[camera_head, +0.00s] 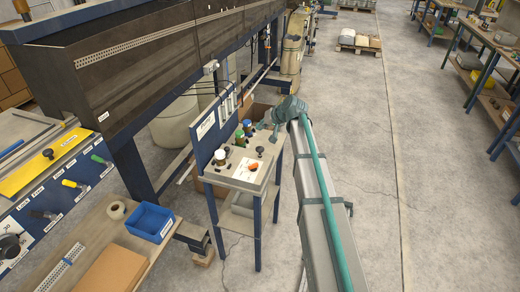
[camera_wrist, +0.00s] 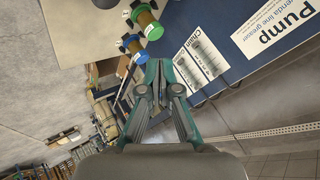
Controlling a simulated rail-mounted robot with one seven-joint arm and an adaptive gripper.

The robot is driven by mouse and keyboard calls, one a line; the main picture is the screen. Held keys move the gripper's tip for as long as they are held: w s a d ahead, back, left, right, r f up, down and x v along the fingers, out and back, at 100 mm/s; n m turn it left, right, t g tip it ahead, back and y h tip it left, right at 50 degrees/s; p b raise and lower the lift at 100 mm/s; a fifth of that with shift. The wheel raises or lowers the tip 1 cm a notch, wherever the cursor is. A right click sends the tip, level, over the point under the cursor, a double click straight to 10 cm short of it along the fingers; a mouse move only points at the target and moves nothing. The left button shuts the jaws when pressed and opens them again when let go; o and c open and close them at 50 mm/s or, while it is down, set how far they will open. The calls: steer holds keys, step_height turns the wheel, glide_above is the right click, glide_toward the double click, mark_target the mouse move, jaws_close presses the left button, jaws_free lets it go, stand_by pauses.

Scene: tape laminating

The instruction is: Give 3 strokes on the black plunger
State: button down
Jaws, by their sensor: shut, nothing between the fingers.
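A black knob (camera_head: 259,150) stands upright on the small bench (camera_head: 240,172); it looks like the plunger, but it is small in this view. Another black knob (camera_head: 47,153) sits on the yellow panel at the far left. My gripper (camera_head: 264,126) is over the back right edge of the small bench, behind the black knob and apart from it. In the wrist view my gripper (camera_wrist: 159,88) is shut and empty, in front of the blue board. I cannot make out a black plunger in the wrist view.
Jars with a green ring (camera_wrist: 132,43) and a blue ring (camera_wrist: 140,58) stand by the blue board (camera_wrist: 205,25), which bears a "Pump" sign (camera_wrist: 280,28). A blue bin (camera_head: 150,222) is on the lower left bench.

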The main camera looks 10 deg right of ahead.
mark_target(260, 149)
steer(key=shift+f+b, duration=1.85)
steer(key=shift+f, duration=2.4)
steer(key=shift+f, duration=0.1)
steer(key=shift+f+b, duration=0.35)
steer(key=shift+b, duration=0.05)
steer(key=shift+f+b, duration=1)
steer(key=shift+f, duration=0.3)
steer(key=shift+r, duration=0.15)
steer(key=shift+r+p, duration=0.6)
steer(key=shift+r, duration=1)
steer(key=shift+r+p, duration=1)
steer(key=shift+r, duration=1.5)
